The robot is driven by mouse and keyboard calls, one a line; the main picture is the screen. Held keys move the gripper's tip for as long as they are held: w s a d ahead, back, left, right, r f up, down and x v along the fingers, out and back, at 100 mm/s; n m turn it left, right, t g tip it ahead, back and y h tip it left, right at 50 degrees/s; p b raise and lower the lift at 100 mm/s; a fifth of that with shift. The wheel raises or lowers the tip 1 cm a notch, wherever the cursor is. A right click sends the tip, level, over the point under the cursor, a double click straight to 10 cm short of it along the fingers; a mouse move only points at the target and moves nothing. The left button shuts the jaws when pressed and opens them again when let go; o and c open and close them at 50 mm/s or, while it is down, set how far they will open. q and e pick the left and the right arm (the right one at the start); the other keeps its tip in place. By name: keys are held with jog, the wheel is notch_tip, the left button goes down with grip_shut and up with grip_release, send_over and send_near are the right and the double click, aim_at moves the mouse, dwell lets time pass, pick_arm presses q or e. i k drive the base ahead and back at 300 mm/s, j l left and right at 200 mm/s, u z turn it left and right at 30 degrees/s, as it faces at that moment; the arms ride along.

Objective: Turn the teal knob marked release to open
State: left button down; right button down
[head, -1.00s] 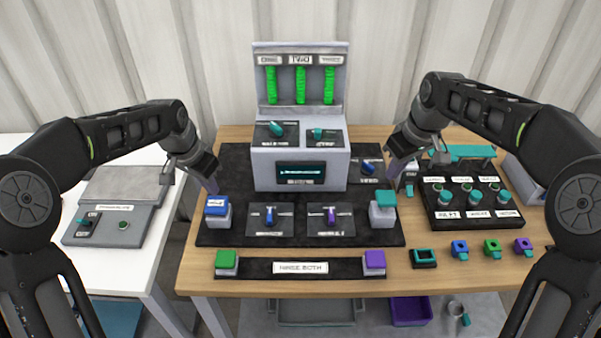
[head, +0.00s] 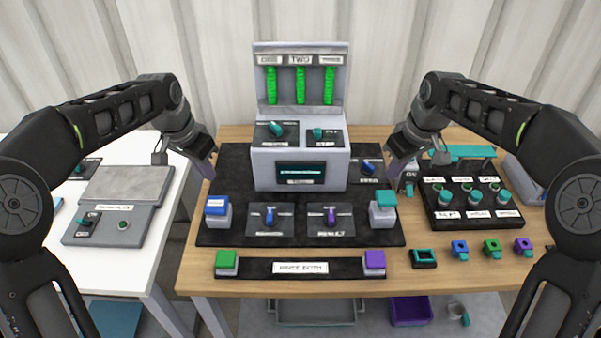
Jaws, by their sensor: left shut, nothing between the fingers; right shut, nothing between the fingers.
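Two teal knobs sit on the sloped top of the grey console: a left one (head: 276,129), turned diagonally, and a right one (head: 318,133). The labels are too blurred for me to tell which reads release. My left gripper (head: 208,175) is shut and empty, in the air left of the console above the blue button. My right gripper (head: 394,176) is shut and empty, right of the console near the third knob. Neither visibly touches a knob.
The console (head: 265,168) has three green columns and a small screen. Blue (head: 215,203), teal (head: 386,198), green (head: 225,257) and purple (head: 375,258) buttons stand in front. A black panel (head: 435,215) with several knobs is on the right. A white table (head: 138,278) adjoins left.

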aim_at(275, 131)
jog(key=k, duration=1)
